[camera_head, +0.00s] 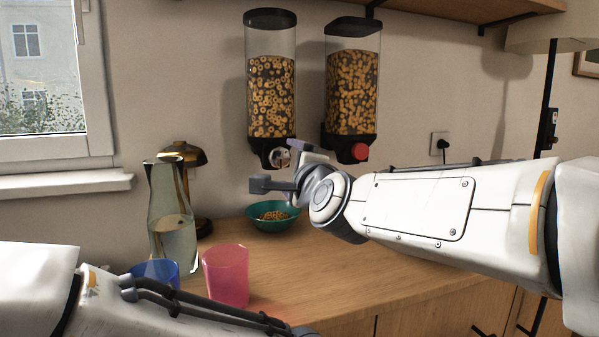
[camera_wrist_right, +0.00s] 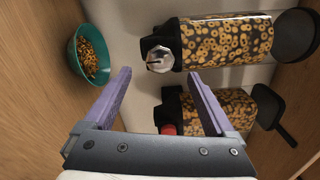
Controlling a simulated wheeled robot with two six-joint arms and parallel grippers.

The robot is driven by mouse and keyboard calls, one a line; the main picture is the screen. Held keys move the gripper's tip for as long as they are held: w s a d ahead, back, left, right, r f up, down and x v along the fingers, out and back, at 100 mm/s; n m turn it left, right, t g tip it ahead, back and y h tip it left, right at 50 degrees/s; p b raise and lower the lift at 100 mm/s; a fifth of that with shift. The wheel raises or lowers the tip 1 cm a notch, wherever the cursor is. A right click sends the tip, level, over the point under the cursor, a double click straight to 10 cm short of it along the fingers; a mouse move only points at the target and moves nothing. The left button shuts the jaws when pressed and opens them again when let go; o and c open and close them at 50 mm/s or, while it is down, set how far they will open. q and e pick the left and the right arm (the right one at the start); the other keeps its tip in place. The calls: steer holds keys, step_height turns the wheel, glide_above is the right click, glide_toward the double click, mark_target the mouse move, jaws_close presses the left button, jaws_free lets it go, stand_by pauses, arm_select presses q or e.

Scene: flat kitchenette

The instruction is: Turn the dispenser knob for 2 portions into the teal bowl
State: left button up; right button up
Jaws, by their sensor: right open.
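The left dispenser (camera_head: 271,85) hangs on the wall, filled with ring cereal, with a pale metallic knob (camera_head: 281,157) at its base. The knob also shows in the right wrist view (camera_wrist_right: 158,56), just beyond the fingertips. My right gripper (camera_head: 279,168) is open and empty, in front of this knob; the knob is not between the fingers. Its purple fingers show in the right wrist view (camera_wrist_right: 160,74). The teal bowl (camera_head: 259,222) stands on the counter below the left dispenser, with cereal rings in it. My left gripper is out of view.
A second dispenser (camera_head: 352,90) with a red knob (camera_head: 360,152) hangs to the right. On the counter's left are a glass carafe (camera_head: 171,215), a dark-and-amber lamp-like object (camera_head: 197,160), a pink cup (camera_head: 227,275) and a blue cup (camera_head: 163,270). The counter's middle is clear.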

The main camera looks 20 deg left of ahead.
steer(key=v, duration=0.4)
steer(key=shift+s+d, duration=0.1)
steer(key=shift+s, duration=0.05)
